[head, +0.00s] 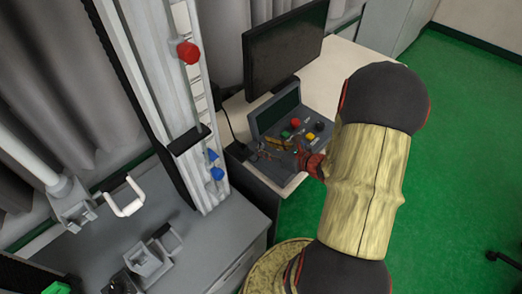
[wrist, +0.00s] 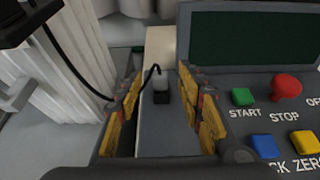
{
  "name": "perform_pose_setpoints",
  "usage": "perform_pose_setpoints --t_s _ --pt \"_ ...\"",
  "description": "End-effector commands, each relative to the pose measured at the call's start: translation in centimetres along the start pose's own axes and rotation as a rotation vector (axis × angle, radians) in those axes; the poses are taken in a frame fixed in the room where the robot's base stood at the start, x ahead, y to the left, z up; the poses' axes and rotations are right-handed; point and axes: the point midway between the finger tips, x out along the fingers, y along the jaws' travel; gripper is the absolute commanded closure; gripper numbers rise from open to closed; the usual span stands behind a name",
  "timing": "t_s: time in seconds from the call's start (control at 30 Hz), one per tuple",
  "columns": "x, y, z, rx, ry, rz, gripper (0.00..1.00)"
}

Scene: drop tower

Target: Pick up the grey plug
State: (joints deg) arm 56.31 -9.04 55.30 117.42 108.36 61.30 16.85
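The grey plug (wrist: 160,81) stands upright in the wrist view, with a black part below it and a black cable rising from its top and looping left. It is on a narrow grey surface beside the control console (wrist: 250,110). My gripper (wrist: 162,92) is open, with one yellow-padded finger to the left of the plug and the other to its right. Neither finger appears to touch it. In the head view my gripper (head: 283,148) is low over the console's left front part, and I cannot make out the plug clearly.
The console carries a dark screen (wrist: 250,38), a red stop button (wrist: 286,86), a green button (wrist: 243,97) and several others, close right of my gripper. A monitor (head: 285,50) stands behind. The tall drop tower (head: 185,110) rises to the left.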

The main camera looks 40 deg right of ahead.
Motion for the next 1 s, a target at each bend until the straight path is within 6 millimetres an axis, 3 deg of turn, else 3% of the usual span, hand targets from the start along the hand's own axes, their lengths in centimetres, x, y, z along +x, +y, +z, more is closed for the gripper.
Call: perform_pose_setpoints --t_s 0.37,1.0 --pt "0.88 -0.02 0.11 -0.001 0.0 -0.001 0.63" --pt "0.86 -0.02 0.1 -0.001 0.0 -0.001 0.98"
